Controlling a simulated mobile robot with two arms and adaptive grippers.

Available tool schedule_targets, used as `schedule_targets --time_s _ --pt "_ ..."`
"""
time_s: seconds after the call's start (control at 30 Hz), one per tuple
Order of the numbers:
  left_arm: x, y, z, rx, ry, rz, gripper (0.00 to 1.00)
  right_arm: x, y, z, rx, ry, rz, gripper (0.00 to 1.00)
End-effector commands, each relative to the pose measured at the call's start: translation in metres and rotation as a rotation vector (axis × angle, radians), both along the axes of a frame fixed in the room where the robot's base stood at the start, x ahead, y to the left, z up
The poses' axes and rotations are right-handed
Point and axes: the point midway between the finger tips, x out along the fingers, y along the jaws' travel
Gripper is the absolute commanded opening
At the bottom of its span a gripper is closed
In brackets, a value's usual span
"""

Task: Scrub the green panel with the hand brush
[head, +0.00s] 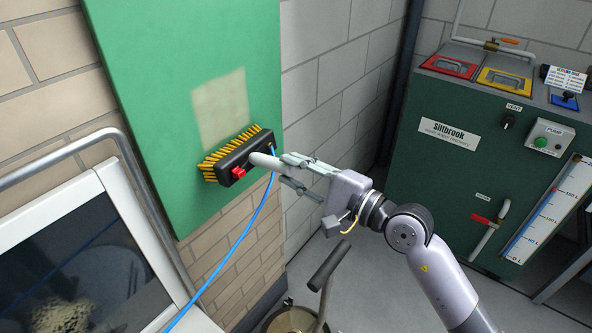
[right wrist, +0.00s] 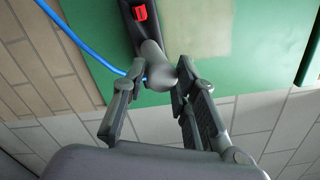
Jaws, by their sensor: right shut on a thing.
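The green panel (head: 170,70) is mounted on the brick wall, with a pale, rectangular patch (head: 220,108) on it. The hand brush (head: 245,152) has a black head, yellow bristles, a red part and a light grey handle. Its bristles face the panel just below the patch; I cannot tell whether they touch. My right gripper (head: 287,169) is shut on the handle. In the right wrist view, the fingers (right wrist: 155,88) sit either side of the handle, and the panel (right wrist: 240,45) lies behind. My left gripper is not in view.
A blue hose (head: 240,240) runs down from the brush. A grey rail (head: 60,150) and a white-framed window box (head: 85,260) are at lower left. A dark green Siltbrook cabinet (head: 450,170) stands at right. A round vessel with a lever (head: 295,318) is below my arm.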

Motion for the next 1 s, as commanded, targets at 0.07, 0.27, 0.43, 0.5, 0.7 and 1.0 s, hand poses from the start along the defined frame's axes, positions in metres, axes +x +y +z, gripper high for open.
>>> schedule_targets --time_s 0.07,0.27,0.43,0.5,0.7,1.0 --pt "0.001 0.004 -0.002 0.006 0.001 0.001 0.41 0.000 0.000 0.004 0.009 -0.009 -0.001 0.00" --pt "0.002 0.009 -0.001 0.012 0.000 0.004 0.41 0.000 0.000 0.004 0.009 -0.009 -0.001 0.00" --pt "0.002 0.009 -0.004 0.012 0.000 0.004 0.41 -0.005 -0.008 0.003 0.007 -0.009 -0.002 0.00" --pt "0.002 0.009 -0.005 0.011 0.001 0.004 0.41 -0.008 -0.013 0.003 0.007 -0.010 -0.003 0.00" --pt "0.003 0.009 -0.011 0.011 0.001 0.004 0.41 -0.019 -0.027 0.002 0.007 -0.010 -0.002 0.00" --pt "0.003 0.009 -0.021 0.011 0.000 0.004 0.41 -0.034 -0.049 0.002 0.007 -0.010 -0.002 0.00"
